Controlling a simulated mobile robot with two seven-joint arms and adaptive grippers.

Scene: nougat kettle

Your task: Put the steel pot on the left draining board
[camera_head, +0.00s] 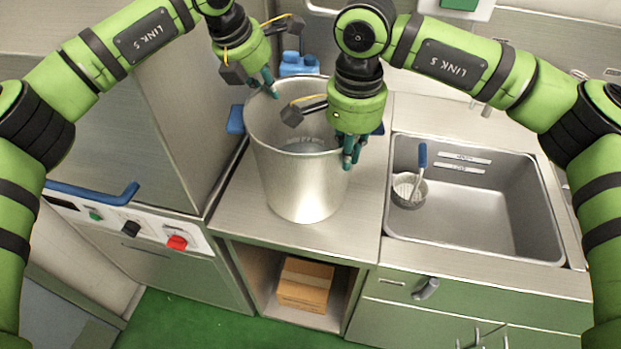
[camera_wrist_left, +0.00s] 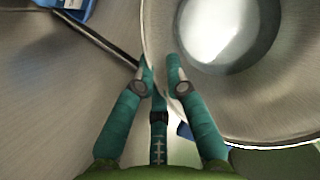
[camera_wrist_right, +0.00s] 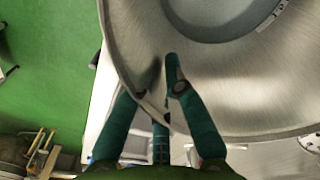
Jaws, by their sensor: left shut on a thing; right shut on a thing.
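The steel pot (camera_head: 301,180) stands upright on the left draining board (camera_head: 228,213), left of the sink. It is tall and open, and its inside looks empty. My left gripper (camera_head: 272,90) is shut on the far left part of its rim; the left wrist view shows the rim (camera_wrist_left: 153,45) between the fingers (camera_wrist_left: 160,72). My right gripper (camera_head: 349,155) is shut on the near right part of the rim; the right wrist view shows the wall (camera_wrist_right: 130,72) between the fingers (camera_wrist_right: 150,85). Whether the pot's base fully touches the board is hard to tell.
The sink (camera_head: 480,200) on the right holds a ladle-like strainer (camera_head: 409,189) with a blue handle. A tall steel appliance (camera_head: 120,130) stands close on the left. A blue object (camera_head: 298,64) is behind the pot. A cardboard box (camera_head: 305,284) sits on the shelf below.

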